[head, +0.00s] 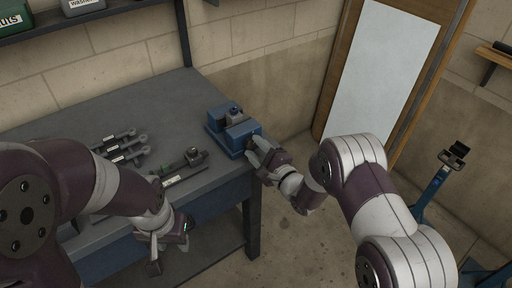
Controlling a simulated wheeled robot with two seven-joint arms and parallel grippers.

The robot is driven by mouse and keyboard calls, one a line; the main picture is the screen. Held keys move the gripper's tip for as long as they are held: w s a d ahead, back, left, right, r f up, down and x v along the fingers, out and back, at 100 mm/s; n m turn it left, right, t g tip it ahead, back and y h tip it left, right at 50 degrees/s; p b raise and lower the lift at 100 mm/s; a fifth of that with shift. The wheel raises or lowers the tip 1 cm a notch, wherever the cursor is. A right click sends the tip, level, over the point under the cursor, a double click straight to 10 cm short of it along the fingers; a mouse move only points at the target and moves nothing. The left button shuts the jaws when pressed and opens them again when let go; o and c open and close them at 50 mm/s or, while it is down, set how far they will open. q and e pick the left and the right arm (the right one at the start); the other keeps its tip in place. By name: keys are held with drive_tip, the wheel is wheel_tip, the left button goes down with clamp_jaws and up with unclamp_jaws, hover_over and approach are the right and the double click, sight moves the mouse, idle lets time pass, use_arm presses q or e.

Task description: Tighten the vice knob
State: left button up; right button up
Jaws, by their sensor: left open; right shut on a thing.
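The blue vice (222,121) stands on the grey workbench (165,95) near its right end. Its knob is at the vice's near right side and is mostly hidden by my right gripper. My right gripper (254,151) reaches in from the right and is shut on the knob, just past the bench's edge. My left gripper (158,255) is open and hangs low in front of the bench's front edge, pointing down and apart from the vice.
Several grey rod-like parts (122,148) lie on the bench to the left of the vice. A blue stand (432,186) is on the floor at right.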

drive_tip(key=shift+s+d+f+m, duration=0.1)
drive_tip(key=shift+s+f+m, duration=0.05)
drive_tip(key=shift+f+m, duration=0.25)
drive_tip(key=o, duration=1.1)
drive_tip(key=shift+d, duration=0.1)
drive_tip(key=shift+c, duration=0.2)
drive_tip(key=shift+r, duration=0.2)
drive_tip(key=v, duration=1.2)
drive_tip(key=shift+s+d, duration=0.2)
drive_tip(key=shift+s, duration=0.05)
